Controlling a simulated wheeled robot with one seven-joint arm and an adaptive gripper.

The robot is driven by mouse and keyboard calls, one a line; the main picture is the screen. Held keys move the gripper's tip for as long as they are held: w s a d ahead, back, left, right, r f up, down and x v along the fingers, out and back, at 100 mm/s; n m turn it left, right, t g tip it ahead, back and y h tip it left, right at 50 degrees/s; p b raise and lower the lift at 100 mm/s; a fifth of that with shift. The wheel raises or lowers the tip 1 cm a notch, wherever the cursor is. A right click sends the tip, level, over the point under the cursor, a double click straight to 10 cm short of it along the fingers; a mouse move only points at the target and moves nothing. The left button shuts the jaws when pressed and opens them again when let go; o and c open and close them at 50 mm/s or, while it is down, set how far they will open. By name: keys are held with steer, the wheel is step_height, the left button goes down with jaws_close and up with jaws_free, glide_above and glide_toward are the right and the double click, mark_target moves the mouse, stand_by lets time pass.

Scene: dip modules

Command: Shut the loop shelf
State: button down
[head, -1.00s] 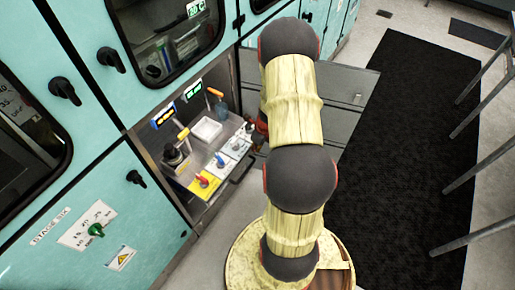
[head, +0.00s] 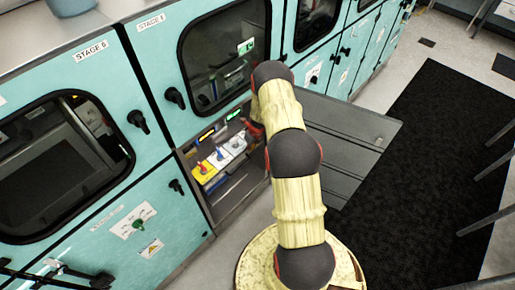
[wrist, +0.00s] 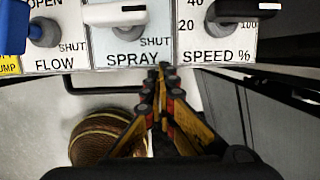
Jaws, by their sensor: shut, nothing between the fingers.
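The loop shelf (head: 222,160) is in the lower bay of the teal cabinet, with a yellow and white control panel and its knobs at the front. It sits mostly inside the bay. In the wrist view its panel (wrist: 105,62) fills the top, with FLOW, SPRAY and SPEED % labels and knobs. My gripper (wrist: 164,72) is shut and empty, fingertips at the panel's front edge between SPRAY and SPEED; I cannot tell if they touch. A black handle bar (wrist: 90,88) shows left of the fingers. In the head view my arm mostly hides the gripper.
A grey open door panel (head: 345,150) stands out from the bay, right of my arm. A black mat (head: 430,170) lies on the floor beyond it. Teal doors with black handles (head: 137,118) are at left. Table legs (head: 490,165) are at the right edge.

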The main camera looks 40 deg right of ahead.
steer(key=shift+w+a+f+p, duration=0.1)
steer(key=shift+w+p, duration=0.3)
steer(key=shift+w, duration=0.3)
steer(key=shift+w+a+f+p, duration=0.1)
steer(key=shift+w+p, duration=0.25)
steer(key=shift+w, duration=0.35)
steer(key=shift+s, duration=0.2)
